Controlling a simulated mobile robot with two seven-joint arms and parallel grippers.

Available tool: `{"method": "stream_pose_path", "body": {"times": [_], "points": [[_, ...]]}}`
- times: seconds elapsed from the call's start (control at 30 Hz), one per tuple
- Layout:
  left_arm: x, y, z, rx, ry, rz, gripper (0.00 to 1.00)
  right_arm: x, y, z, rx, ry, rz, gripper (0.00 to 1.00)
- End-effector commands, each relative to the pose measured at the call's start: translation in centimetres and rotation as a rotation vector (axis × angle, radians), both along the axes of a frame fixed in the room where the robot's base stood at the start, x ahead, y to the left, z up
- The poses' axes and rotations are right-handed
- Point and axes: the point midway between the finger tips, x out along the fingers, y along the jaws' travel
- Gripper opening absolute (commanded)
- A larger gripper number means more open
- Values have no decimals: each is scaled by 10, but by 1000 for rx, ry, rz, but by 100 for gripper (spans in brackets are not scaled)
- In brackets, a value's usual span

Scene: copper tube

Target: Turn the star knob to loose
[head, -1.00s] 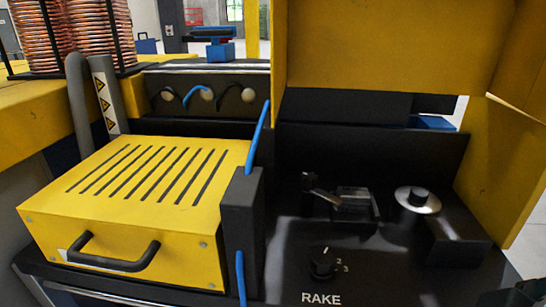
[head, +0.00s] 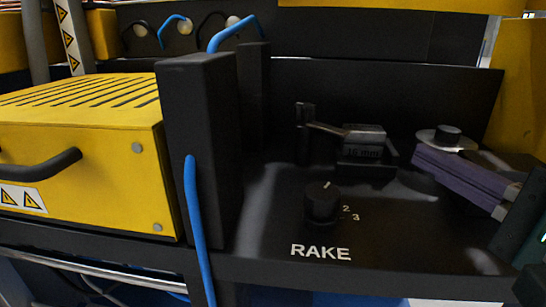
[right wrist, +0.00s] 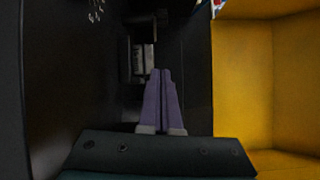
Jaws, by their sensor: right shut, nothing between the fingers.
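A black knob on a round silver disc (head: 447,137) sits at the right of the black panel; I cannot tell a star shape or any "loose" mark on it. A second black knob (head: 322,203), marked 2 and 3, stands above the word RAKE. My right gripper (head: 420,157) comes in from the right with purple fingers shut and empty. It covers the area just below the disc in the head view. In the right wrist view its closed fingers (right wrist: 161,75) point towards a grey block (right wrist: 138,60). My left gripper is not in view.
The grey block with a lever, marked in mm, stands left of the right gripper in the head view (head: 365,142). A black post (head: 203,150) with a blue cable and a yellow slotted box (head: 80,150) are at the left. A yellow wall (right wrist: 240,80) rises at the right.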

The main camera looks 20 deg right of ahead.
Motion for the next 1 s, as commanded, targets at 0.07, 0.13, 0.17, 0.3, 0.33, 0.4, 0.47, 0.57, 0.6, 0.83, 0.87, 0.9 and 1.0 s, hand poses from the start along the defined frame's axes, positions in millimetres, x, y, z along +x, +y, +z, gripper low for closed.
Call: {"method": "stream_pose_path", "body": {"times": [0.07, 0.13, 0.17, 0.3, 0.33, 0.4, 0.47, 0.57, 0.6, 0.83, 0.87, 0.9, 1.0], "points": [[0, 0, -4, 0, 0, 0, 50, 1, 3, -9, -97, 17, 24, 0], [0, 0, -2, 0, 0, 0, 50, 3, 4, -9, -126, 21, 31, 0], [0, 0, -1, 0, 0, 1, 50, 5, 4, -8, -127, 21, 31, 0], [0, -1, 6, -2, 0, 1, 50, 22, 3, -5, -123, 16, 29, 0], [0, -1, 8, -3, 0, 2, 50, 26, 4, -4, -122, 16, 29, 0], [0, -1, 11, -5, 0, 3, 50, 38, 4, -5, -119, 16, 28, 0], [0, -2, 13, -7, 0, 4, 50, 49, 4, -4, -119, 16, 28, 0], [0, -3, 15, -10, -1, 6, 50, 65, 5, -6, -118, 16, 28, 0], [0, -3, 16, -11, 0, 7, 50, 71, 5, -6, -118, 16, 29, 0], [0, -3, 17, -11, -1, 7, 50, 95, 6, -8, -118, 18, 29, 0], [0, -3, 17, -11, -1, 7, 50, 97, 6, -8, -118, 18, 29, 0], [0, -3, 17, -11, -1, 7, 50, 98, 6, -8, -118, 18, 30, 0], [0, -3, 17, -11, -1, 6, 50, 100, 6, -8, -118, 20, 30, 0]]}}
